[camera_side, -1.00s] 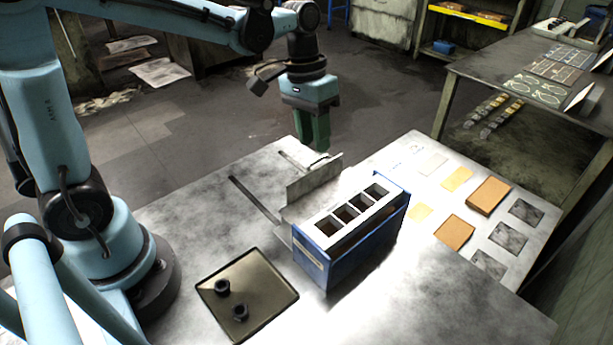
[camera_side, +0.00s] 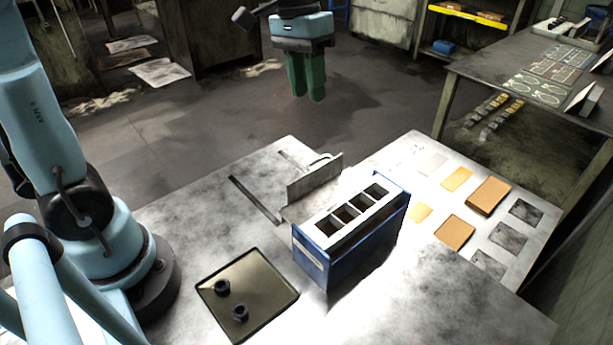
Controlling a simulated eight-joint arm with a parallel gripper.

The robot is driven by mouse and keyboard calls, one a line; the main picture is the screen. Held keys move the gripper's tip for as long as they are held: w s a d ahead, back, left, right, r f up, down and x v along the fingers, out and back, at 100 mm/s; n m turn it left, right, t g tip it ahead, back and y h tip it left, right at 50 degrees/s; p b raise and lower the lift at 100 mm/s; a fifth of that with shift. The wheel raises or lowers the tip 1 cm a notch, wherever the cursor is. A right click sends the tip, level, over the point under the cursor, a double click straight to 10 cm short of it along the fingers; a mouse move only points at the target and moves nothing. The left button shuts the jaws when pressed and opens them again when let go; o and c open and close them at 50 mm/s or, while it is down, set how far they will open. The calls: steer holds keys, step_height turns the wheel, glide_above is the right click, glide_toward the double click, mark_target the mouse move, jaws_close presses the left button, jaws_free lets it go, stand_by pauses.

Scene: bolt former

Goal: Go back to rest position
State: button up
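My gripper (camera_side: 308,96) is high in the upper middle of the picture, with two green fingers pointing down. A narrow gap shows between the fingers, and I see nothing held in it. It is apart from everything on the table. The blue box (camera_side: 352,250) with a white top and several square openings stands on the metal table (camera_side: 190,215). A square tray (camera_side: 262,278) lies left of the box and holds two dark nut-like parts (camera_side: 222,288).
An upright metal plate (camera_side: 314,178) stands behind the blue box. A light board (camera_side: 480,225) with orange and grey squares lies at the right. A second table (camera_side: 460,72) with flat parts stands at the back right. The space around my gripper is clear.

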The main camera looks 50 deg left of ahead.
steer(key=s+a+f+t+y, duration=0.1)
steer(key=s+f+t+y, duration=0.1)
steer(key=s+f+t, duration=0.5)
steer(key=shift+s+a+f, duration=0.25)
steer(key=shift+s+f, duration=0.2)
steer(key=shift+s, duration=0.05)
stand_by(0.9)
